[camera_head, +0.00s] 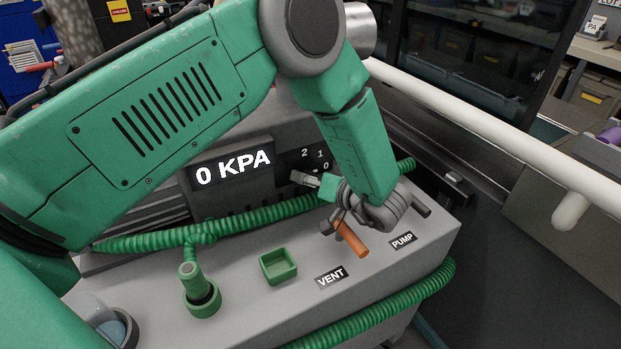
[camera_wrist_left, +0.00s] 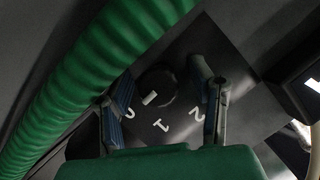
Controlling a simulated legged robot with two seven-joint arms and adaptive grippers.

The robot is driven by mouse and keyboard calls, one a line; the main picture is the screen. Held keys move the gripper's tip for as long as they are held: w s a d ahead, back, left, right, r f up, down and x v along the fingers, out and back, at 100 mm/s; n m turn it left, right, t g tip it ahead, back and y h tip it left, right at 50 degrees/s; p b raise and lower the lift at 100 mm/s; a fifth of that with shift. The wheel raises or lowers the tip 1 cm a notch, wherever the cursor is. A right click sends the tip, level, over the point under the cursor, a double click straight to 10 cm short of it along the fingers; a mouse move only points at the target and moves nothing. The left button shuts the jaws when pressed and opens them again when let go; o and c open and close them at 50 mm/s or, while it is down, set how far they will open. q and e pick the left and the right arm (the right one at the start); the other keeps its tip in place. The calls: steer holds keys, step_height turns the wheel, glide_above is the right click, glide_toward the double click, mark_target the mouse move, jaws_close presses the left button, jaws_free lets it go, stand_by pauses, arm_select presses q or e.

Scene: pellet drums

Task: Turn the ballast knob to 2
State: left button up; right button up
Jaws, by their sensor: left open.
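The ballast knob (camera_wrist_left: 160,87) is a small dark round knob on a dark dial plate (camera_wrist_left: 180,130) in the left wrist view. Its white mark points toward the 0, at lower left; the 1 is below and the 2 at lower right. In the head view the dial plate (camera_head: 293,160) is partly behind my arm and the knob is not clear. My left gripper (camera_head: 306,180) is in front of the dial. In the wrist view the left gripper (camera_wrist_left: 162,76) is open, one finger on each side of the knob, with gaps. My right gripper is not in view.
A display reading 0 KPA (camera_head: 233,172) stands left of the dial. A green ribbed hose (camera_head: 250,220) runs close below it. An orange-handled lever (camera_head: 351,240) is beneath my wrist. A green tray (camera_head: 278,265) and a capped green fitting (camera_head: 200,290) sit on the bench.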

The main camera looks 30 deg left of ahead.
arm_select(q)
steer(key=shift+a, duration=0.15)
steer(key=shift+w+d, duration=0.1)
steer(key=shift+d, duration=0.3)
steer(key=shift+c, duration=0.8)
steer(key=shift+d+r, duration=0.1)
steer(key=shift+d, duration=0.15)
steer(key=c, duration=1)
steer(key=shift+o, duration=0.2)
steer(key=shift+a, duration=0.2)
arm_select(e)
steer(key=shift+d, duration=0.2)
